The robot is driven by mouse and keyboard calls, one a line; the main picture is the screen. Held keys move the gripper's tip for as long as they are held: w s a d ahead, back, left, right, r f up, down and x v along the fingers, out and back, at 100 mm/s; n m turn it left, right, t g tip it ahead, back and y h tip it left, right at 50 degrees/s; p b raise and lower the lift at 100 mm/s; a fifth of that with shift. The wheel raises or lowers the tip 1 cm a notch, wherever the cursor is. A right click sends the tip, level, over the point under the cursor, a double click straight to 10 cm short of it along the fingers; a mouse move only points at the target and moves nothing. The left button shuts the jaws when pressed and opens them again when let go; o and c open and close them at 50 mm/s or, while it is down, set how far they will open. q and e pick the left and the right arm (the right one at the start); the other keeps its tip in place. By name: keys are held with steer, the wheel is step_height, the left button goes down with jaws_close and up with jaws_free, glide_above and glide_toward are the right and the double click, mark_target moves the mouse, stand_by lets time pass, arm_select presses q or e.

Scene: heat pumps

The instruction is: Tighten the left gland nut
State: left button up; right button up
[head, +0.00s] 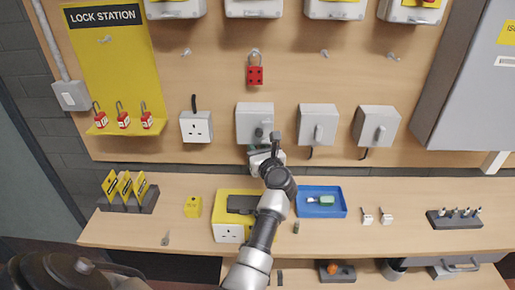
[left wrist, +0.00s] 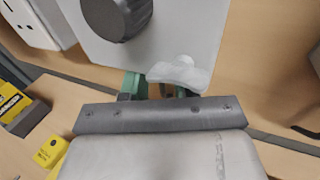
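Three grey switch boxes hang in a row on the board, and the left one (head: 255,122) has a dark round knob (left wrist: 117,15). My left gripper (head: 262,151) is right under this box's lower edge. In the left wrist view its two green fingers (left wrist: 158,88) reach up to the box's underside. A pale rounded piece (left wrist: 178,72), perhaps the gland nut, sits at the fingertips and partly overlaps the right finger. I cannot tell whether the fingers grip it. In the head view the gripper hides the area under the box. My right gripper is not in view.
A white socket (head: 196,127) is left of the box; the middle switch box (head: 318,124) is to its right. Below, the shelf (head: 400,200) holds a yellow socket unit (head: 230,229), a blue tray (head: 337,211) and small parts. A red padlock (head: 255,75) hangs above.

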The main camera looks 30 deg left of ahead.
arm_select(q)
steer(key=o, duration=0.4)
steer(key=m+t+h+p, duration=0.7)
steer(key=m+h+p, duration=0.1)
steer(key=h, duration=0.2)
glide_above(241, 193)
steer(key=shift+f, duration=0.1)
steer(key=s+d+r+m+t+h, duration=0.1)
steer(key=s+d+r+m+h, duration=0.2)
steer(key=d+m+h, duration=0.9)
steer(key=s+d+f+m+g, duration=0.1)
steer(key=s+d+m+g, duration=0.2)
steer(key=m, duration=0.6)
steer(key=s+d+f+m+g+h, duration=0.1)
steer(key=s+d+f+m+g, duration=0.1)
steer(key=m, duration=0.6)
steer(key=shift+s+d+f+m+g+h, duration=0.35)
steer(key=shift+s+d+g, duration=0.45)
steer(key=shift+s+d, duration=0.75)
